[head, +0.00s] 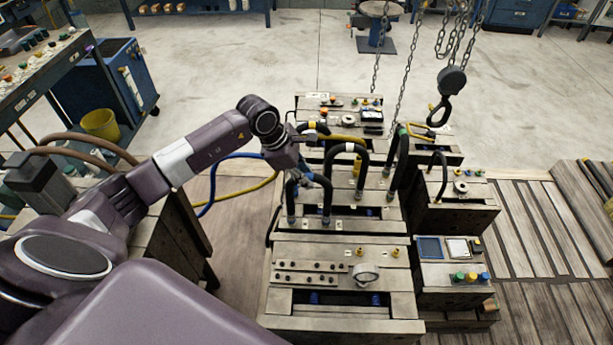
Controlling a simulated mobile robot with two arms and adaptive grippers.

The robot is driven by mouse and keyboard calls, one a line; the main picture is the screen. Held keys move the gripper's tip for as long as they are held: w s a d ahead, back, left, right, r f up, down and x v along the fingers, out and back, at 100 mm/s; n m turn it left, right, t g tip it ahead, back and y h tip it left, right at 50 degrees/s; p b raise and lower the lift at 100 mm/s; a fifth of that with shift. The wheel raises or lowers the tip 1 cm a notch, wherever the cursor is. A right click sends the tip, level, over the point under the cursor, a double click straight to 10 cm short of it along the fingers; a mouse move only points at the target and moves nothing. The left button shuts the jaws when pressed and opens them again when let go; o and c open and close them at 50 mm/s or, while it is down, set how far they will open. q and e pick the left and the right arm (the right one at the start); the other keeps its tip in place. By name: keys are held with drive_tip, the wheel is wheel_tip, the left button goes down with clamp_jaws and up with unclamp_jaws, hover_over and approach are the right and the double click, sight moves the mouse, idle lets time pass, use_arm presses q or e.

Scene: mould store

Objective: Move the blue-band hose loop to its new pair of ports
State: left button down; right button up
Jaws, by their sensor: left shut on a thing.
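The blue-band hose loop (326,194) is a black arched hose with a blue band near its top. Its two ends point down at the near part of the middle mould block (352,226); I cannot tell whether they are seated in ports. My left gripper (304,176) reaches in from the left and is shut on the top of this loop, partly hiding the band. A white-band loop (361,161) arches just behind and to the right. A green-band loop (402,150) stands at the block's right side. My right gripper is out of view.
A yellow-band loop (313,126) stands farther back. A chain hook (440,108) hangs at the back right. A near block carries a round gauge (365,274). Lower blocks (457,205) stand on the right. Blue and yellow hoses (240,190) lie left of the blocks.

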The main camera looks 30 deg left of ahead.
use_arm(q)
drive_tip(key=shift+w+f, duration=0.1)
idle(0.5)
drive_tip(key=c, duration=1.7)
unclamp_jaws()
drive_tip(key=v, duration=1.2)
